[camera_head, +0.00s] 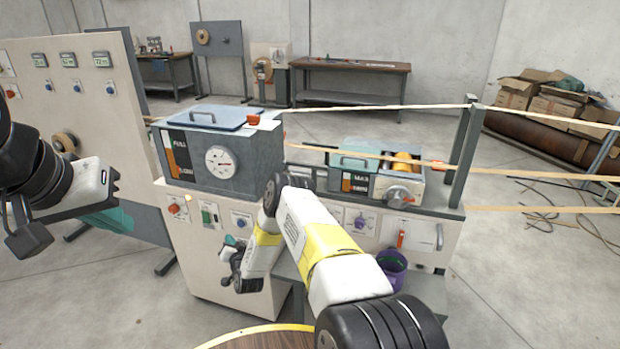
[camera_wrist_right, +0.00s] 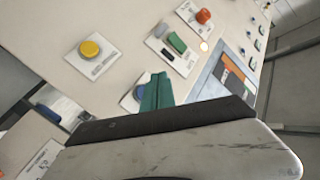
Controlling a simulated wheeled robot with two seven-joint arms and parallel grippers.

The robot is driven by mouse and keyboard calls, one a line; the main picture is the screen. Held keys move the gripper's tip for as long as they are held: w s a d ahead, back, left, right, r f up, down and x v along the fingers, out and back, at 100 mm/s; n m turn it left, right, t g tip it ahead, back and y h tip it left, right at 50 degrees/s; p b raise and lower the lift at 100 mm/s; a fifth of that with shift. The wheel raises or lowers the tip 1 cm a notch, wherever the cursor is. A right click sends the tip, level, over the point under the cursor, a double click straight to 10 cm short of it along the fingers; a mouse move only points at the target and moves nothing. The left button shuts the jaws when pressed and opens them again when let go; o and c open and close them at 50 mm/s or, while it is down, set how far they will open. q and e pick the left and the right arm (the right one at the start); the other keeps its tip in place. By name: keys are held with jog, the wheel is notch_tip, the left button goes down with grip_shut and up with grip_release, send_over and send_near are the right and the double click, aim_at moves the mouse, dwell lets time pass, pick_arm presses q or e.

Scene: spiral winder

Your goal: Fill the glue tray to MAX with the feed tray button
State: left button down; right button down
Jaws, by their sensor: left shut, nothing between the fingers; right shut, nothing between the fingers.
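The glue tray (camera_head: 332,180) sits on the right of the machine top, with an orange roller and a gauge marked MAX (camera_head: 355,183); its level is too small to read. My right gripper (camera_head: 230,241) is shut and empty, in front of the control panel, close to a blue knob (camera_head: 241,220). In the right wrist view its teal fingers (camera_wrist_right: 156,92) partly cover a blue control; a yellow button (camera_wrist_right: 90,48) stands beside them. The labels are unreadable, so I cannot tell which is the feed tray button. My left gripper (camera_head: 112,220) is shut and empty at the left.
A grey tank (camera_head: 262,152) with a dial and a FULL gauge stands left of the tray. The panel also has a red button (camera_wrist_right: 204,15) and a green switch (camera_wrist_right: 177,43). A purple bucket (camera_head: 392,270) hangs low on the right. Paper strips (camera_head: 540,175) run off right.

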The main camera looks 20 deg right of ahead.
aim_at(241, 224)
jog(key=s+m, duration=0.1)
jog(key=m, duration=0.5)
jog(key=s+a+m, duration=0.1)
jog(key=m, duration=0.5)
jog(key=s+a+m, duration=0.1)
jog(key=m, duration=0.5)
jog(key=shift+a+f+m+t, duration=0.1)
jog(key=shift+a+m+t, duration=0.05)
jog(key=shift+m+t, duration=0.2)
jog(key=w+d, duration=0.5)
jog(key=w, duration=0.2)
jog(key=shift+w+d, duration=0.15)
jog(key=shift+d, duration=0.05)
dwell(1.4)
jog(key=shift+w+d, duration=0.2)
jog(key=shift+w+d, duration=0.25)
jog(key=shift+w, duration=0.1)
dwell(3.0)
